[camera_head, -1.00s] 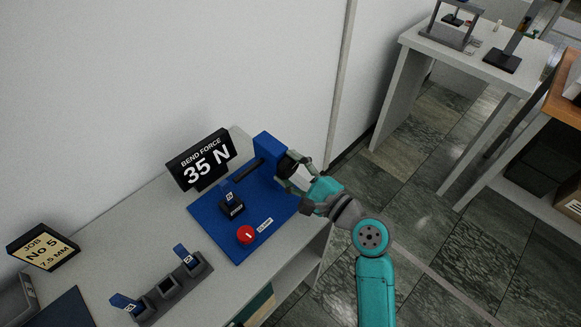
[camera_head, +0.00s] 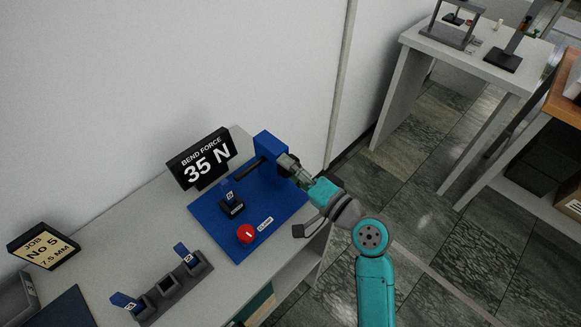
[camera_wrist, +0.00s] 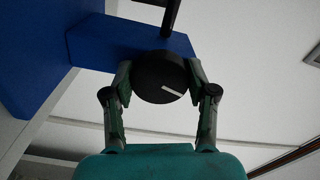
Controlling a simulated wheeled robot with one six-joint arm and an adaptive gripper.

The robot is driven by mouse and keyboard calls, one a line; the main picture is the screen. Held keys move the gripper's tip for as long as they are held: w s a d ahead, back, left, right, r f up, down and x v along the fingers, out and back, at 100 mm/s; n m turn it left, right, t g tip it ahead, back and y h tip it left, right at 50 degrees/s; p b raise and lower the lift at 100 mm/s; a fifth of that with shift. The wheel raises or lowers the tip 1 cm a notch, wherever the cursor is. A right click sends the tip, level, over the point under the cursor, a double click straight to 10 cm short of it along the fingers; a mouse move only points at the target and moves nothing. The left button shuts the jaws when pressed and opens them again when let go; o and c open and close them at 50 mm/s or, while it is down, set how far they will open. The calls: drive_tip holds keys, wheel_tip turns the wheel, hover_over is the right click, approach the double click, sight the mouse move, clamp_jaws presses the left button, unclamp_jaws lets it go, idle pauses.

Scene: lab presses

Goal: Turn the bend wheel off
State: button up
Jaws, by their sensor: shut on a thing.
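The bend wheel is a round black knob with a white mark line (camera_wrist: 160,77), on the blue press block. In the wrist view the mark line slants down to the right. My gripper (camera_wrist: 159,80) has one finger on each side of the wheel and is shut on it. In the head view my gripper (camera_head: 287,163) is at the right side of the blue block (camera_head: 268,146), and the wheel is hidden there. The display (camera_head: 204,160) reads "BEND FORCE 35 N".
A blue base plate (camera_head: 258,221) carries a red clamp knob (camera_head: 246,233) and a black holder (camera_head: 231,206) with a blue tag. A dark rack (camera_head: 172,292) and a job sign (camera_head: 44,246) stand on the grey bench. A white table (camera_head: 440,48) stands apart at the back right.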

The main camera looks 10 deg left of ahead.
drive_tip(key=shift+f+n, duration=0.15)
drive_tip(key=shift+n, duration=1.55)
drive_tip(key=o, duration=1.2)
drive_tip(key=shift+c, duration=0.2)
drive_tip(key=shift+d, duration=0.1)
drive_tip(key=v, duration=1.2)
drive_tip(key=shift+s, duration=0.1)
